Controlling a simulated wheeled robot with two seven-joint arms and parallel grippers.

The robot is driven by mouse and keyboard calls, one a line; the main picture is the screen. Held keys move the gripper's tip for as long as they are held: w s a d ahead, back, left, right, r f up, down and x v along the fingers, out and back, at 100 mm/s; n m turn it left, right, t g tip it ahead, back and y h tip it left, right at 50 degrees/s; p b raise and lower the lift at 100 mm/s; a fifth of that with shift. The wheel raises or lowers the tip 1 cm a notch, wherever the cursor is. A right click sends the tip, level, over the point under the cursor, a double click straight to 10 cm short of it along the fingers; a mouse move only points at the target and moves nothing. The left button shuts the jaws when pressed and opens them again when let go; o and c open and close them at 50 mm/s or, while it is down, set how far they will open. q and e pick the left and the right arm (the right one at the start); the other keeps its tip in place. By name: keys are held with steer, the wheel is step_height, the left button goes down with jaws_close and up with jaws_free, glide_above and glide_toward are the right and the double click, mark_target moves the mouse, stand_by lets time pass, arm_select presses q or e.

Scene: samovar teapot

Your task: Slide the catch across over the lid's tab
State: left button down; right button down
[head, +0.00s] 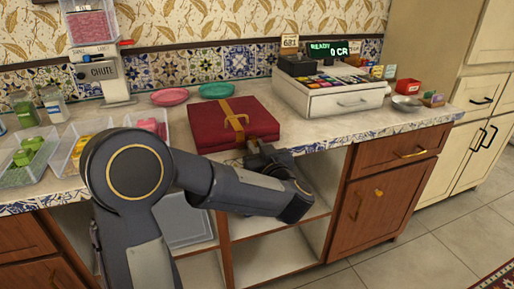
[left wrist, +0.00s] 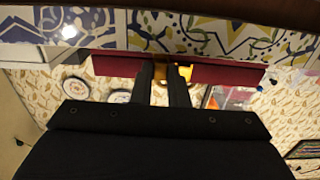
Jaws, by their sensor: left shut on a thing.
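A dark red box (head: 215,122) with a gold strap and a gold handle-like piece (head: 236,121) on its lid sits on the counter. My left gripper (head: 252,147) is at the middle of the box's front edge. In the left wrist view, which looks upside down, the two fingers (left wrist: 165,88) are close together against the red front (left wrist: 115,67), with the gold catch (left wrist: 184,73) at their tips. The left gripper is shut on the catch. The fingers hide much of it, and I cannot tell how it sits against the lid's tab. My right gripper is out of view.
A cash register (head: 330,95) stands right of the box. Clear bins (head: 28,160) and a chute dispenser (head: 100,75) are at the left. The counter's tiled front edge (head: 310,150) runs below the box.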

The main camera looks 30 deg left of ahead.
mark_target(239, 142)
arm_select(q)
steer(key=shift+s+a+r+p, duration=0.1)
steer(key=shift+s+a+p, duration=0.3)
steer(key=shift+s+a, duration=0.8)
steer(key=shift+d, duration=0.1)
steer(key=c, duration=1.4)
jaws_free()
steer(key=shift+s, duration=0.15)
steer(key=shift+s+d, duration=0.15)
steer(key=shift+d, duration=0.1)
steer(key=v, duration=0.7)
steer(key=shift+p, duration=0.45)
